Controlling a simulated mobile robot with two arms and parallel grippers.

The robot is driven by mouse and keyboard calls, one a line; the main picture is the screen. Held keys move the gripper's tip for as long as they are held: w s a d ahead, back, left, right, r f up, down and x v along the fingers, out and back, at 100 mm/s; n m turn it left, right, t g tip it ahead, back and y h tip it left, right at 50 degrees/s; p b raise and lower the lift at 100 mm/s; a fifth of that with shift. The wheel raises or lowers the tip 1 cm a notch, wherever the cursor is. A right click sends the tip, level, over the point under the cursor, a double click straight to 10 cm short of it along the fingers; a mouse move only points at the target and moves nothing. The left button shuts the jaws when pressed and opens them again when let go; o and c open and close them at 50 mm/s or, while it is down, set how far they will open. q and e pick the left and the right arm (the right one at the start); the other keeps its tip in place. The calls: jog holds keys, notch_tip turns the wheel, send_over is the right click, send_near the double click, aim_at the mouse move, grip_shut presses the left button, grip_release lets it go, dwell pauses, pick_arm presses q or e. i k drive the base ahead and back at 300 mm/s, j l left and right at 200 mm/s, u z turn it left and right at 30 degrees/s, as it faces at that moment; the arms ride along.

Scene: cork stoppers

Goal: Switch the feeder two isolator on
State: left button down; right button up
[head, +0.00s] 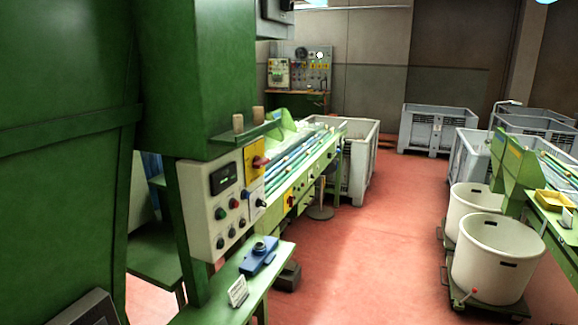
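A grey control panel (214,208) is fixed to the green machine left of centre. At its upper right is a yellow plate with a red rotary handle (260,162), which looks like an isolator. A smaller yellow plate with a red part (289,199) is on the side of the green conveyor behind it. The labels are too small to read, so I cannot tell which one is feeder two or how either is set. Neither of my grippers is in view.
A green bench (272,274) below the panel holds a blue device (259,254) and a small white card (237,291). Two cork stoppers stand on a green ledge (245,132). White tubs (495,262) stand on the right. The red floor (365,240) between is clear.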

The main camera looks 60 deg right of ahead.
aim_at(258, 163)
jog(key=z, duration=1.7)
jog(key=i+l, duration=0.1)
jog(key=l, duration=0.25)
